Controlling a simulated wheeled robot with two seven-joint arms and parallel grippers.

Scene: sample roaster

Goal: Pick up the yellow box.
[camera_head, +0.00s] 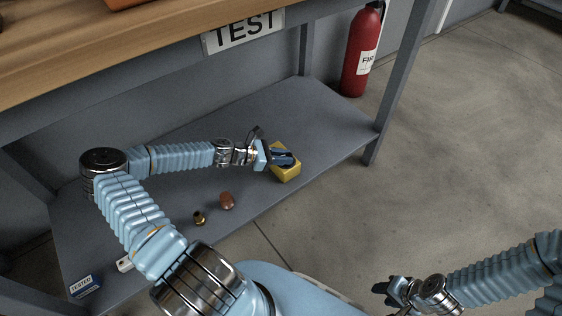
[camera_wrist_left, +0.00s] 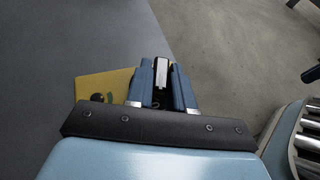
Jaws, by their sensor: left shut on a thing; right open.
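The yellow box (camera_head: 287,174) is at the lower grey shelf, near its front edge, in the head view. My left gripper (camera_head: 287,159) is at the box from above and is shut on it. In the left wrist view the yellow box (camera_wrist_left: 104,86) shows to the left of the fingers of my left gripper (camera_wrist_left: 161,85), with a dark and green mark on its face. The rest of the box is hidden behind the gripper. I cannot tell whether the box is clear of the shelf. My right gripper (camera_head: 390,289) is open and away from the shelf, over the floor.
The lower shelf (camera_head: 330,125) also holds a brown rounded object (camera_head: 227,200), a small brass piece (camera_head: 199,217), a white item (camera_head: 125,264) and a blue-and-white "TESTED" box (camera_head: 86,286). A wooden tabletop (camera_head: 130,45) overhangs it. A fire extinguisher (camera_head: 362,52) stands behind. Floor at right is clear.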

